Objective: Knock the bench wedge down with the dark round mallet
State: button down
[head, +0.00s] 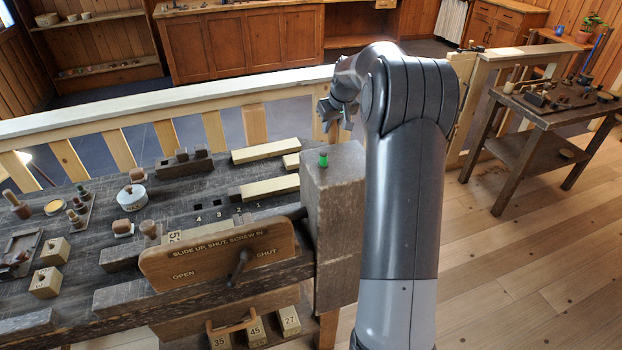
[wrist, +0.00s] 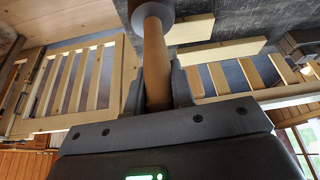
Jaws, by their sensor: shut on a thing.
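My gripper (head: 334,108) is above the far right part of the bench, partly hidden behind my arm in the head view. In the wrist view my gripper (wrist: 158,88) is shut on the wooden handle (wrist: 155,58) of the mallet. The mallet's dark round head (wrist: 150,9) is at the top edge and partly cut off. I cannot make out the mallet in the head view. A small green-topped piece (head: 323,159) stands up from the big dark block (head: 335,190) at the bench's right end; it looks like the wedge. The gripper is above and beyond it, apart from it.
The workbench (head: 75,278) holds a white round tin (head: 131,198), pale numbered blocks and pale wooden bars (head: 270,187). A wooden railing (head: 180,102) runs behind it. A side table (head: 545,110) with tools stands at the right. The floor between is clear.

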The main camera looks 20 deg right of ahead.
jog(key=shift+r, duration=1.65)
jog(key=shift+f, duration=0.15)
jog(key=shift+f, duration=1.3)
jog(key=shift+r, duration=1.6)
